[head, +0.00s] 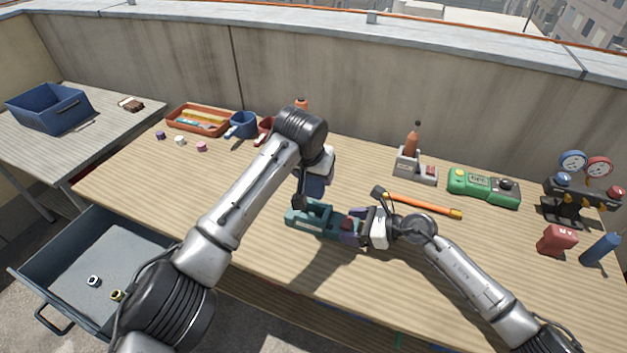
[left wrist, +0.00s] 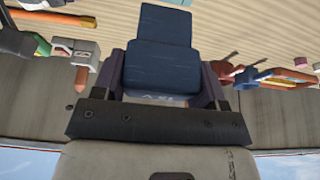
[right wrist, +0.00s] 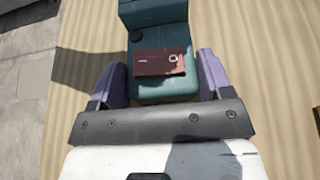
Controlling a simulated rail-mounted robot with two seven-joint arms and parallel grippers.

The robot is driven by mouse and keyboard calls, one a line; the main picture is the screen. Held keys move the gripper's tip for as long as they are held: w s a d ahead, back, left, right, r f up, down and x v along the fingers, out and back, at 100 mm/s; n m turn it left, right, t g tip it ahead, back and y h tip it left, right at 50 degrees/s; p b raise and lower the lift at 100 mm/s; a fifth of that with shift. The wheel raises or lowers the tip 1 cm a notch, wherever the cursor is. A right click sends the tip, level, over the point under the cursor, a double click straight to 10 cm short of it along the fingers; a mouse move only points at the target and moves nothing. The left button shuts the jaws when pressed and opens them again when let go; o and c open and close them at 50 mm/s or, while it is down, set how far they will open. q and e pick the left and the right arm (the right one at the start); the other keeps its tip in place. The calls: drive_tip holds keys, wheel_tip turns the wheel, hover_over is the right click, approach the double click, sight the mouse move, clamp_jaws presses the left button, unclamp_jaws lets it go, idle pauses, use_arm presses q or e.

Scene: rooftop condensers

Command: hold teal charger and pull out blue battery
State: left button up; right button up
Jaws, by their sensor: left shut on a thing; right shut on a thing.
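The teal charger (head: 308,218) lies on the wooden workbench near its middle. My right gripper (head: 355,228) is shut on its right end. In the right wrist view the charger (right wrist: 160,85) sits between the purple fingers, with a dark red label on top. My left gripper (head: 318,172) is shut on the blue battery (head: 314,186), above the charger. In the left wrist view the battery (left wrist: 158,68) sits between the fingers and no charger shows around it. The battery appears clear of the charger, but my left arm partly hides the gap in the head view.
An orange tool (head: 424,205) lies right of the battery. Behind are a grey holder with an orange bottle (head: 413,144), a green meter (head: 483,187), an orange tray (head: 200,119) and a blue mug (head: 243,124). An open drawer (head: 60,262) is at front left. The front bench is clear.

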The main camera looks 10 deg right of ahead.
use_arm(q)
drive_tip(key=shift+r, duration=0.15)
use_arm(e)
drive_tip(key=shift+f, duration=0.15)
drive_tip(key=o, duration=1.3)
drive_tip(key=shift+s, duration=0.1)
drive_tip(key=shift+c, duration=0.2)
use_arm(q)
drive_tip(key=shift+r, duration=0.15)
use_arm(e)
drive_tip(key=shift+s+d+r, duration=0.2)
drive_tip(key=shift+d+r, duration=0.1)
drive_tip(key=shift+d, duration=0.05)
use_arm(q)
drive_tip(key=shift+r+p, duration=0.55)
drive_tip(key=shift+p, duration=0.2)
use_arm(e)
drive_tip(key=v, duration=0.6)
drive_tip(key=shift+d+r, duration=0.1)
drive_tip(key=shift+d, duration=0.1)
drive_tip(key=shift+v, duration=0.85)
